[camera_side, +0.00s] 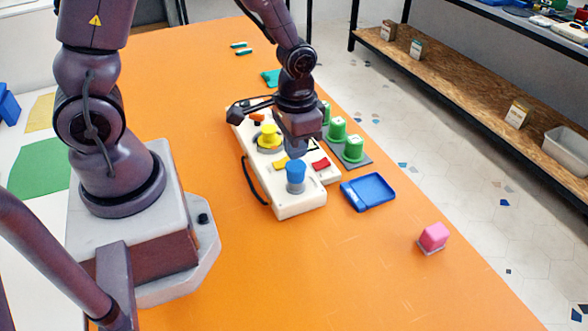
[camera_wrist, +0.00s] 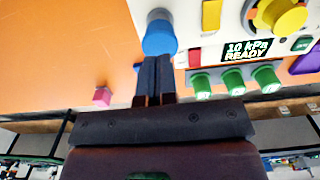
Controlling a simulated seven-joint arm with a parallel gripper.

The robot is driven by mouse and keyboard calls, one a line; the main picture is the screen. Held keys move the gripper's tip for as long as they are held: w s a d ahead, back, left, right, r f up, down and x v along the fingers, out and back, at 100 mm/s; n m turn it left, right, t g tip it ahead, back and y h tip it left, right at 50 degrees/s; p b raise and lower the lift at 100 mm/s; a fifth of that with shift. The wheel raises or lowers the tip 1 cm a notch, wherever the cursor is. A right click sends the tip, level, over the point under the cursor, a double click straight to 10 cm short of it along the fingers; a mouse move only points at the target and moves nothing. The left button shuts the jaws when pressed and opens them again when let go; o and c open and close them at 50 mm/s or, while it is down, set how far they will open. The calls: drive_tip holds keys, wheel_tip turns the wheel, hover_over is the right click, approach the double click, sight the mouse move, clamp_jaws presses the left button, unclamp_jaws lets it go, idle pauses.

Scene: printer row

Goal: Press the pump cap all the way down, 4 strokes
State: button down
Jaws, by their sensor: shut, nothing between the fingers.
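The blue pump cap (camera_side: 295,170) stands raised on a grey collar at the near end of a white device (camera_side: 298,208). In the wrist view the blue cap (camera_wrist: 159,40) is just beyond my fingertips. My gripper (camera_side: 297,150) is shut and empty, pointing down just above and behind the cap in the side view. The fingertips (camera_wrist: 155,60) overlap the cap's lower edge in the wrist view; I cannot tell whether they touch it. The device's display (camera_wrist: 247,50) reads "10 kPa READY".
The device also carries a yellow knob (camera_side: 268,137), a red button (camera_side: 320,163) and a yellow piece (camera_side: 281,163). Green parts (camera_side: 353,148) stand along its right side. A blue tray (camera_side: 368,205) and a pink cube (camera_side: 433,236) lie to the right. The orange table in front is clear.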

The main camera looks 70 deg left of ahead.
sight(296, 165)
drive_tip(key=shift+f, duration=0.1)
idle(0.3)
drive_tip(key=shift+f, duration=2.2)
drive_tip(key=shift+r, duration=2.35)
drive_tip(key=shift+f, duration=0.2)
drive_tip(key=shift+f, duration=2.15)
drive_tip(key=shift+r, duration=2.3)
drive_tip(key=shift+f, duration=0.1)
